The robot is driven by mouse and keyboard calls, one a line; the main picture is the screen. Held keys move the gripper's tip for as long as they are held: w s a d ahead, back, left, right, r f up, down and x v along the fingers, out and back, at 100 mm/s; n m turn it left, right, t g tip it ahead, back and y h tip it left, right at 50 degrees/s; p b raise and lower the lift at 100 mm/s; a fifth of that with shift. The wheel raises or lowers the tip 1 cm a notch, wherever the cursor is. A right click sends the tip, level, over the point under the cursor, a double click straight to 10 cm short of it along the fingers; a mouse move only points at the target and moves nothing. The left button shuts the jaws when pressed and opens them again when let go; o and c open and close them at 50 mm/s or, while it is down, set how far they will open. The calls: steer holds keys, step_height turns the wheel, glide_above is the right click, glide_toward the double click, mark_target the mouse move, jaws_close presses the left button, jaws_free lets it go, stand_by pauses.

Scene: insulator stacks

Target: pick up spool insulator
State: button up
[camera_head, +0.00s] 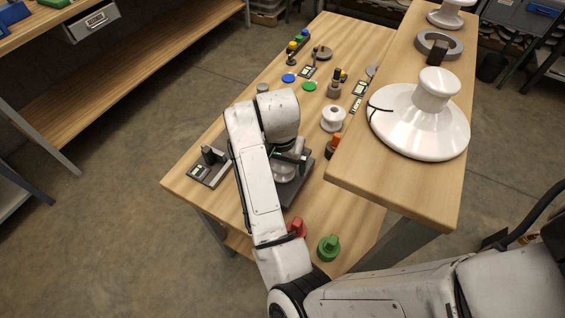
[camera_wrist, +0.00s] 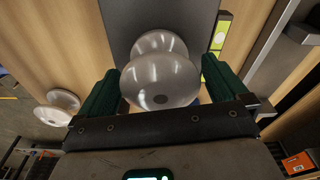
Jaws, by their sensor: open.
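A white, shiny spool insulator (camera_wrist: 160,78) with two round flanges and a narrow waist is over a dark grey plate (camera_wrist: 140,18) in the wrist view. It lies between the two green fingers of my open gripper (camera_wrist: 159,68), with no clear contact on either side. In the head view my arm partly hides this spool (camera_head: 285,172) and my gripper (camera_head: 290,157). A second white spool (camera_head: 333,118) with a hole in its top stands on the bench farther back. A white spool-like piece (camera_wrist: 60,107) also shows left of my gripper in the wrist view.
A raised wooden shelf (camera_head: 345,180) with a large white insulator (camera_head: 420,120) stands close on the right. Red (camera_head: 297,227) and green (camera_head: 329,247) knobbed pieces sit near the bench's front. Several small parts lie behind.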

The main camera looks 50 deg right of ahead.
steer(key=shift+w+f, duration=0.1)
steer(key=shift+f, duration=0.65)
steer(key=shift+c, duration=0.3)
steer(key=c, duration=1.2)
steer(key=shift+r, duration=0.15)
